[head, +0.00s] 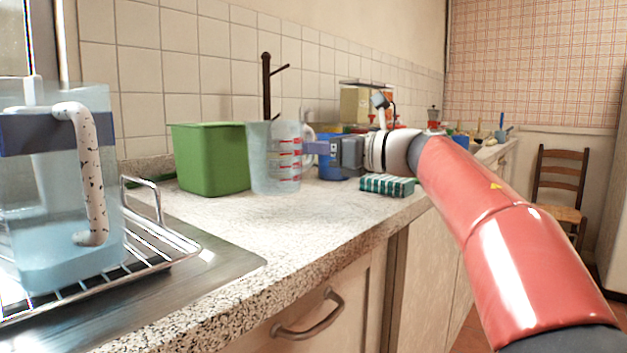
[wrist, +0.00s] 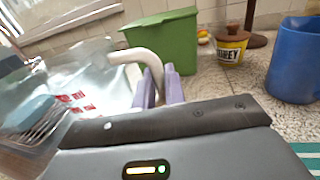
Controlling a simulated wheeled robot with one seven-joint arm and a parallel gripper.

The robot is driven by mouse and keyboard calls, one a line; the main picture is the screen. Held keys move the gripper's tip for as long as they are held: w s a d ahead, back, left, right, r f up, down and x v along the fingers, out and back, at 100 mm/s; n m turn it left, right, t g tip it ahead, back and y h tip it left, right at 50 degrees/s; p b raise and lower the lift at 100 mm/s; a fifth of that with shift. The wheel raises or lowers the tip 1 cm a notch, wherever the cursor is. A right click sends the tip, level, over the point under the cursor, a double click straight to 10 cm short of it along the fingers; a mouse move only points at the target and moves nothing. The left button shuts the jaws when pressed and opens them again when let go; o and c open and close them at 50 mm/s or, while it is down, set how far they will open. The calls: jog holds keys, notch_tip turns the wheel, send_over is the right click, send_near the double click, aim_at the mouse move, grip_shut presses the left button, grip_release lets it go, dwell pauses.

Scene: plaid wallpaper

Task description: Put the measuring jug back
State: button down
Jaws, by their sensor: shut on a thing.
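The measuring jug (head: 272,160) is clear with red markings. It is upright over the worktop, just right of the green bin; I cannot tell whether its base touches the worktop. In the wrist view the jug (wrist: 75,95) fills the left side, with its pale handle (wrist: 134,56) reaching to the fingers. My gripper (head: 312,147) comes from the right and is shut on the handle. Its purple fingers (wrist: 160,86) also show in the wrist view, one on each side of the handle.
A green bin (head: 208,160) stands left of the jug. A water pitcher (head: 60,190) stands on a wire rack (head: 150,254) at left. The front worktop (head: 300,225) is clear.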

jog(key=shift+f+b, duration=0.55)
jog(key=shift+f, duration=1.4)
jog(key=shift+f, duration=0.15)
jog(key=c, duration=1.5)
grip_release()
jog(key=shift+o, duration=0.2)
jog(key=shift+s+d, duration=0.1)
jog(key=shift+d, duration=0.05)
jog(key=b+v, duration=0.1)
jog(key=v, duration=1)
jog(key=shift+s+d, duration=0.15)
jog(key=shift+d, duration=0.2)
